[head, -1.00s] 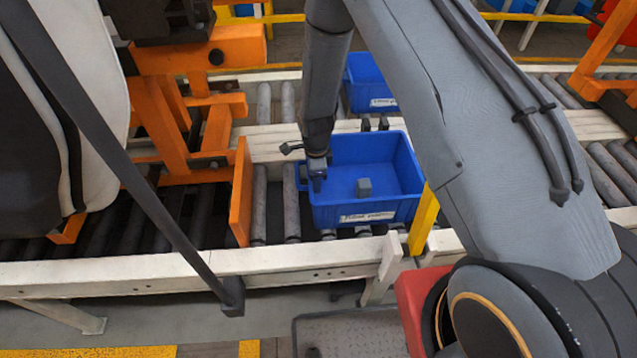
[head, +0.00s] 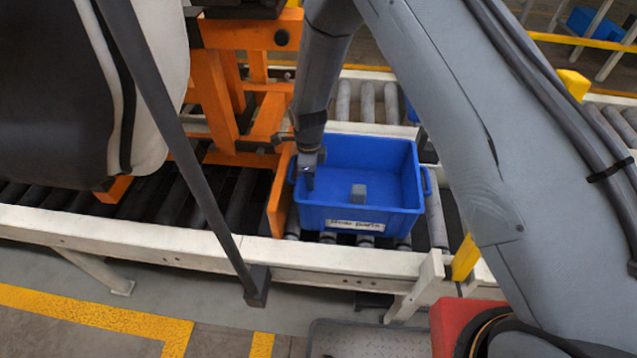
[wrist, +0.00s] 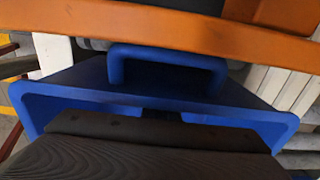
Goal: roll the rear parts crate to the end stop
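The blue parts crate (head: 345,205) sits on the rollers with a white label on its front; the lettering is blurred.
Another blue crate (head: 412,112) is partly hidden behind my arm on the far line. A white rail (head: 170,250) runs along the near side. A yellow post (head: 466,258) stands right of the crate. Bare rollers (head: 436,215) lie at its right.

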